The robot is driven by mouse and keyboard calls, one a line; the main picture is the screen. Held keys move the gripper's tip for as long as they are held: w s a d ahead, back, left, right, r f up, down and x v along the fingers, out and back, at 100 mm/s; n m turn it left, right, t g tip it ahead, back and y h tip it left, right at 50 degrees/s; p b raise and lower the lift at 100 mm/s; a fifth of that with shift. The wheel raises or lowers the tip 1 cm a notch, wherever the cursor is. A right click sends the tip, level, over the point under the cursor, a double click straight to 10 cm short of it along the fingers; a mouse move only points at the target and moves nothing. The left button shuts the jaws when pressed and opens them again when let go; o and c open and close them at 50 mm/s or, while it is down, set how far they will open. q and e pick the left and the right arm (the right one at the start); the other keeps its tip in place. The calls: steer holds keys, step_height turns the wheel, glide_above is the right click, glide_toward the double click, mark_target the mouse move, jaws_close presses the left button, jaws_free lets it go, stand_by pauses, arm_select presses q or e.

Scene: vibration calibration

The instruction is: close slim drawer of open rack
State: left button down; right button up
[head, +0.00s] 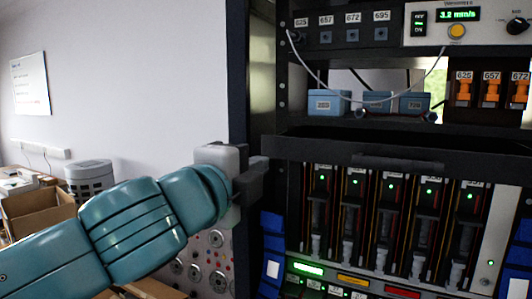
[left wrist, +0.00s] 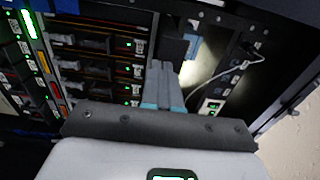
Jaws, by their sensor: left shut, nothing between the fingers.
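The open rack (head: 283,95) is a dark frame filling the right half of the head view. Its slim drawer (head: 440,150) is a thin black tray with a handle (head: 400,162) on its front, between the blue-box shelf and the row of modules. The drawer appears to stick out toward me. My left gripper (head: 256,178) is shut and empty, beside the rack's left post, at about the height of the drawer's left end; I cannot tell whether it touches. Its closed fingers (left wrist: 163,85) also show in the left wrist view, pointing at the rack. My right gripper is not in view.
Several modules with green lights (head: 390,225) stand below the drawer. Blue boxes (head: 328,102) and a loose white cable (head: 375,100) are above it. A vibration display (head: 458,15) is at the top. A cardboard box (head: 38,212) is at the far left.

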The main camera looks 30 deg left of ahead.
mark_target(272, 157)
arm_select(q)
steer(key=w, duration=0.2)
steer(key=shift+w+a+p, duration=0.2)
steer(key=shift+w+p, duration=0.15)
steer(key=shift+w+d, duration=0.15)
steer(key=shift+w, duration=0.45)
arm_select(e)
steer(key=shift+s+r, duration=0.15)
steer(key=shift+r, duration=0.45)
